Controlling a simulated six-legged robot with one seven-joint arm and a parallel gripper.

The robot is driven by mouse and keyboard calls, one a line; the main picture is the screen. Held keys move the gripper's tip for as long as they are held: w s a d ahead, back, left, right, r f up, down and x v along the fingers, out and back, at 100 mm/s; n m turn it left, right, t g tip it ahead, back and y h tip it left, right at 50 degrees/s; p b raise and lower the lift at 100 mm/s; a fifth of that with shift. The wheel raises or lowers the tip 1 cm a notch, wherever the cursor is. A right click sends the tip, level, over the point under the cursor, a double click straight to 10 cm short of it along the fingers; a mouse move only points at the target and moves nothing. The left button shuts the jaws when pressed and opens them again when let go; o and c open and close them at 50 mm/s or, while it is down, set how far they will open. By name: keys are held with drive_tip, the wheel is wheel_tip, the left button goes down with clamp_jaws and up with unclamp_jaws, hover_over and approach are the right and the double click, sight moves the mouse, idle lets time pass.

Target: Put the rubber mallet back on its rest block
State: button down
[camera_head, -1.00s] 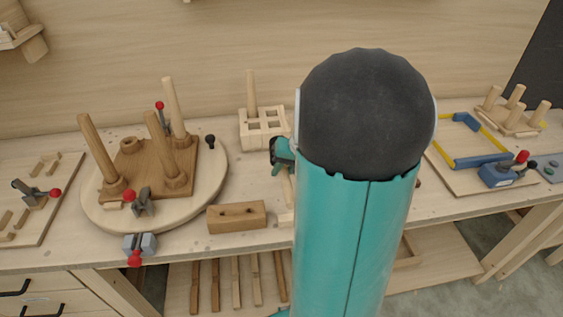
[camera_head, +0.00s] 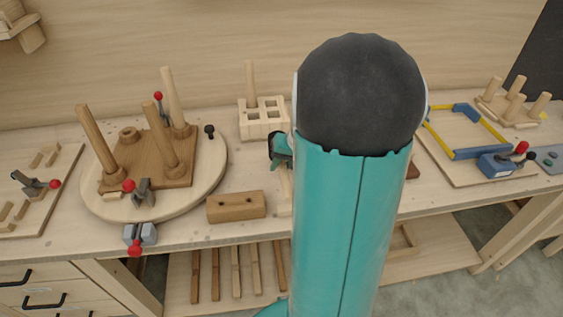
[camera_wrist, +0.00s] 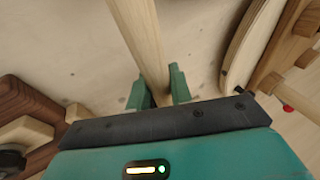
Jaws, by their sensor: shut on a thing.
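In the wrist view my gripper (camera_wrist: 160,92) is shut on a pale wooden handle (camera_wrist: 140,35), one green finger on each side. I take it for the rubber mallet's handle; the mallet's head is not clearly seen. In the head view my gripper (camera_head: 281,150) shows only in part, at the left edge of my large teal arm link, with a short pale length of wood (camera_head: 285,185) below it. I cannot tell whether this is the rest block.
A round turntable (camera_head: 210,180) with a pegged wooden form stands left. A pale slotted box (camera_head: 262,122) with a dowel stands behind. A yellow and blue frame (camera_head: 480,152) lies right. My arm hides the bench's middle. Some bare bench shows around the brown block.

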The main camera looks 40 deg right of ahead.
drive_tip(key=shift+f, duration=1.55)
drive_tip(key=shift+f, duration=0.1)
drive_tip(key=c, duration=1.2)
unclamp_jaws()
drive_tip(key=shift+s, duration=0.1)
drive_tip(key=shift+o, duration=0.2)
drive_tip(key=v, duration=1.3)
drive_tip(key=shift+s+r, duration=0.2)
drive_tip(key=shift+r, duration=0.2)
